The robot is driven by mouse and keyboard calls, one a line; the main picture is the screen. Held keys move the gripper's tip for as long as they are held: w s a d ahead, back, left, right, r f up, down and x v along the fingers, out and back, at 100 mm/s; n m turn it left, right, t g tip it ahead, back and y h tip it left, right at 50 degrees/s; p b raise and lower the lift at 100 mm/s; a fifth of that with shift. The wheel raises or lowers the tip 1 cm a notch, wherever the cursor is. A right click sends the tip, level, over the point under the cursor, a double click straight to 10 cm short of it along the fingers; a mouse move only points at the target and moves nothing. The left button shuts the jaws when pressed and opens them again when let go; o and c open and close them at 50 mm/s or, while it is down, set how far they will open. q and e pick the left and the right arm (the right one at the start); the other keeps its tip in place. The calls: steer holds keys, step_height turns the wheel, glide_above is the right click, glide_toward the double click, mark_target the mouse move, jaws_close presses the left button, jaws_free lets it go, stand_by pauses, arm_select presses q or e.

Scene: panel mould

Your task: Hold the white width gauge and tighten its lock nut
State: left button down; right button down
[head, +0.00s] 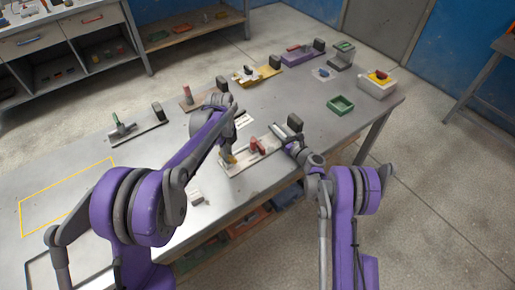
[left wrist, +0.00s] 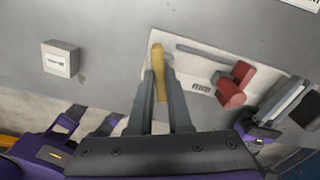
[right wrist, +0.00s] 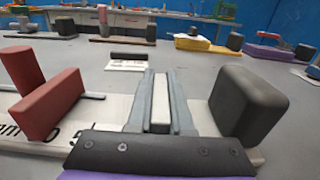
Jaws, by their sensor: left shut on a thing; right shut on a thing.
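The white width gauge (head: 240,169) lies on the bench near its front edge. It carries a red post and red block (head: 257,146), a yellow grip at its left end and a dark block at its right end. The red parts also show in the left wrist view (left wrist: 233,85) and right wrist view (right wrist: 50,105). My left gripper (head: 230,160) is shut on the yellow grip (left wrist: 157,60). My right gripper (right wrist: 160,78) is shut on a narrow pale bar (right wrist: 160,112) between the red parts and the dark block (right wrist: 247,103). The lock nut is not clearly distinguishable.
Several similar gauges stand along the bench's far side, including a yellow one (head: 255,75) and a purple one (head: 303,54). A green tray (head: 340,105) is at the right. A small white box (left wrist: 60,60) lies left of the gauge. A yellow outline (head: 65,180) marks clear bench.

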arm_select(q)
steer(key=shift+m, duration=1.1)
steer(key=c, duration=0.8)
jaws_free()
steer(key=shift+c, duration=0.2)
step_height(320, 180, up, 12)
arm_select(e)
steer(key=c, duration=0.7)
jaws_free()
steer(key=shift+c, duration=0.2)
